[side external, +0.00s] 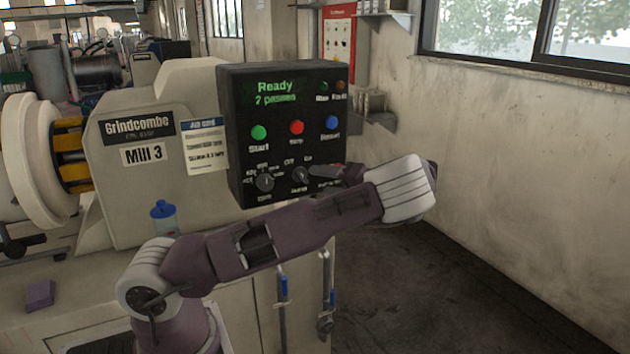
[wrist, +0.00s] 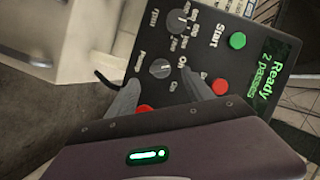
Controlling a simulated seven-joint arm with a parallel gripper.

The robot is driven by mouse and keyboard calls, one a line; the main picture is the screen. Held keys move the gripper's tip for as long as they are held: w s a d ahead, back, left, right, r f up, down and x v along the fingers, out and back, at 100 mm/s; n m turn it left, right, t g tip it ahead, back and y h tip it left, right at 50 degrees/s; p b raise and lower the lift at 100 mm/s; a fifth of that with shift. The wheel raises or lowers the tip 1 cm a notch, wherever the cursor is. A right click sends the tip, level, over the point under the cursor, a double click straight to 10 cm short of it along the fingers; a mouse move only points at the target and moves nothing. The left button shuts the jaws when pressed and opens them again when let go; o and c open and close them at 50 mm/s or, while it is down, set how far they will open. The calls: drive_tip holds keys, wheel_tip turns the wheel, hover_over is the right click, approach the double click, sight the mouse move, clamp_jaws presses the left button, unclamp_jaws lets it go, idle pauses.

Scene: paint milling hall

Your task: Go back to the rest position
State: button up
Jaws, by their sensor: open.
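My gripper (side external: 342,174) is at the lower right of the black control box (side external: 237,160) in the side external view, partly hidden by my wrist. In the wrist view, the two grey fingers of my gripper (wrist: 160,76) are apart, either side of a dark selector knob (wrist: 160,68). The knob also shows in the side external view (side external: 301,176). I cannot tell whether the fingers touch it. Nothing shows held. My arm stretches from the lower left towards the box.
The box display (side external: 275,93) reads "Ready 2 passes". Green (side external: 259,132), red (side external: 296,127) and blue (side external: 332,122) buttons sit above the knobs. A blue-capped bottle (side external: 164,216) and a purple block (side external: 40,295) stand on the bench. The floor at right is clear.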

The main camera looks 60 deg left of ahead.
drive_tip(key=shift+d, duration=0.1)
idle(0.3)
drive_tip(key=s+d+r+m+t+h, duration=0.2)
drive_tip(key=s+d+h, duration=0.3)
drive_tip(key=s+d, duration=0.3)
drive_tip(key=s+d+r+m+t+h, duration=0.3)
drive_tip(key=s+d, duration=0.5)
drive_tip(key=d, duration=0.3)
drive_tip(key=s+d+r+m+t+h, duration=0.3)
drive_tip(key=s+d+m+t+h, duration=0.1)
drive_tip(key=s+d+h, duration=0.3)
drive_tip(key=shift+s+d+m+t, duration=0.3)
drive_tip(key=shift+s+d+t, duration=0.55)
drive_tip(key=shift+d, duration=0.3)
